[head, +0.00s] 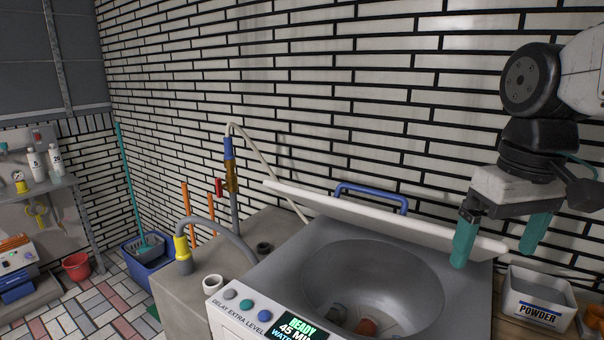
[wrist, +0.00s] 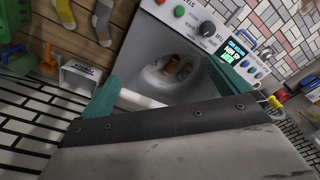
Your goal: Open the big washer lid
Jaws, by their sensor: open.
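The big washer (head: 265,275) has its white lid (head: 340,211) raised at the back of the top, seen almost edge-on, with a blue handle (head: 372,189) behind it. The round drum opening (head: 385,270) is uncovered, with some items inside; it also shows in the wrist view (wrist: 150,78). My gripper (head: 493,258) is open at the lid's right end. One teal finger overlaps the lid in the head view and the other is to the right of it. In the wrist view the lid's pale edge (wrist: 142,100) shows beside a teal finger. Contact cannot be told.
A white powder box (head: 540,298) stands right of the washer, below my gripper. The brick wall (head: 420,100) is close behind. Open floor (head: 90,310) shows at far left.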

